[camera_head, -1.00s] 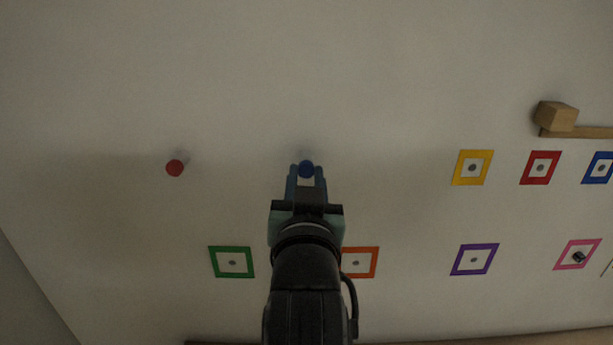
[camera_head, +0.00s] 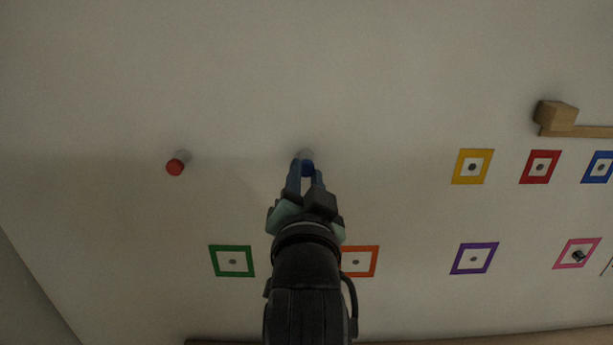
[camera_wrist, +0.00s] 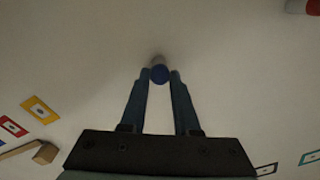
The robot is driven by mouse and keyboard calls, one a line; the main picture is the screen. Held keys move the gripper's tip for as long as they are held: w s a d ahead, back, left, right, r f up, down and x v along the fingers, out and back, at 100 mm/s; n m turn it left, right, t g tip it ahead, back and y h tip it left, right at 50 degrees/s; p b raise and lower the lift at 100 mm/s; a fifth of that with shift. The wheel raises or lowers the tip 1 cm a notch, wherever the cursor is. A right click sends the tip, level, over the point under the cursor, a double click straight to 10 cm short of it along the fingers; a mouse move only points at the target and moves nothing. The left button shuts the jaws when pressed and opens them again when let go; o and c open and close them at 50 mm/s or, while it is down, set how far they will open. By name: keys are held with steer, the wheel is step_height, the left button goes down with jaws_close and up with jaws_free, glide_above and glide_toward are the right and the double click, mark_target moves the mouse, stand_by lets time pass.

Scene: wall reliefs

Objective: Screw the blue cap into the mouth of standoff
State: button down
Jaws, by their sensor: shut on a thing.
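The blue cap (camera_head: 307,169) is a small round cap at the end of a pale standoff (camera_head: 306,155) that sticks out from the wall. My gripper (camera_head: 306,172) is shut on the blue cap, with one finger on each side of it. In the wrist view the blue cap (camera_wrist: 159,74) sits between the fingertips, and the grey standoff (camera_wrist: 158,60) shows just behind it. The cap appears in line with the standoff's mouth. The fingers and cap hide the mouth, so I cannot tell how deep the cap sits.
A red-capped standoff (camera_head: 176,166) projects from the wall to the left. Coloured square frames, such as the green (camera_head: 232,261) and yellow (camera_head: 472,167) ones, lie flat on the wall. The wall above my gripper is clear.

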steer(key=m, duration=0.5)
steer(key=shift+a, duration=0.1)
steer(key=m+b, duration=0.1)
steer(key=m, duration=0.4)
steer(key=shift+w, duration=0.1)
steer(key=c, duration=0.9)
jaws_free()
steer(key=shift+o, duration=0.2)
